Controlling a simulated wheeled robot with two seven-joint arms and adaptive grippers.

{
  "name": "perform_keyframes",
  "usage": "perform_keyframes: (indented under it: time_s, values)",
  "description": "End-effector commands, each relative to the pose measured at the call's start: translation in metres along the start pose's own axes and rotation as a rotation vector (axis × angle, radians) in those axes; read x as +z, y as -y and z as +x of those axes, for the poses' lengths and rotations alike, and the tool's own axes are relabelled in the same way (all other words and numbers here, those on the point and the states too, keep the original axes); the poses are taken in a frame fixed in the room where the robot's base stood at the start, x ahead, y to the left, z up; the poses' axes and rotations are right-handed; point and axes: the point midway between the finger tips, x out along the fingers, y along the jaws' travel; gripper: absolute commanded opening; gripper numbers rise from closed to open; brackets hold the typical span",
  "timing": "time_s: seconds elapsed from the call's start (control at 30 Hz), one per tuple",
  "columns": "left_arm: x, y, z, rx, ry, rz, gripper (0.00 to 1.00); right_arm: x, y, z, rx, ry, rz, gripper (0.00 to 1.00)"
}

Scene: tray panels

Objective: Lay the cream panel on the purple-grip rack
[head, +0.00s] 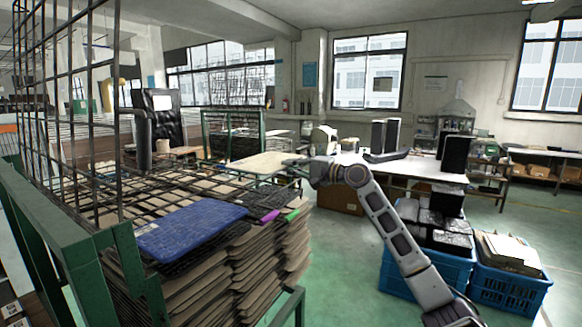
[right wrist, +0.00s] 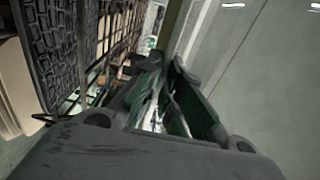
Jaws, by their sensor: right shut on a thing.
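The cream panel (head: 258,163) is in the head view, roughly level, above the far part of the stacks. My right gripper (head: 297,165) is shut on its right edge. In the right wrist view the fingers (right wrist: 165,100) show dark, and what they hold is hard to make out. A purple grip (head: 270,216) marks a dark rack at the front right of the stacks, left of a green grip (head: 291,214). The rack's surface is partly hard to separate from its neighbours. A blue panel (head: 188,231) lies left of the purple grip. My left gripper is not in view.
Several brown panels are stacked (head: 230,275) under the racks. A green-framed wire cage (head: 75,235) stands close on the left. Blue crates (head: 510,288) stand on the floor at right, and a white table (head: 405,168) stands behind my right arm.

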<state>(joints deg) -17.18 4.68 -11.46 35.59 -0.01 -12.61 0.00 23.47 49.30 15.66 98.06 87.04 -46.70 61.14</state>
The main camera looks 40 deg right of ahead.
Motion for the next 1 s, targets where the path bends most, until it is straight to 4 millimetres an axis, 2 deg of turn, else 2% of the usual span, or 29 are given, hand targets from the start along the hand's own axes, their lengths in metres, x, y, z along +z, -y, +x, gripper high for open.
perform_keyframes:
  time_s: [0.37,1.0]
  values:
    - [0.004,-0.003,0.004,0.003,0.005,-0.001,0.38,0.0,-0.004,0.0,-0.001,0.0,0.0,0.0]
    - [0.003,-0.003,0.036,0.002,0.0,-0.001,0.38,0.0,-0.04,-0.001,0.0,0.0,-0.001,0.0]
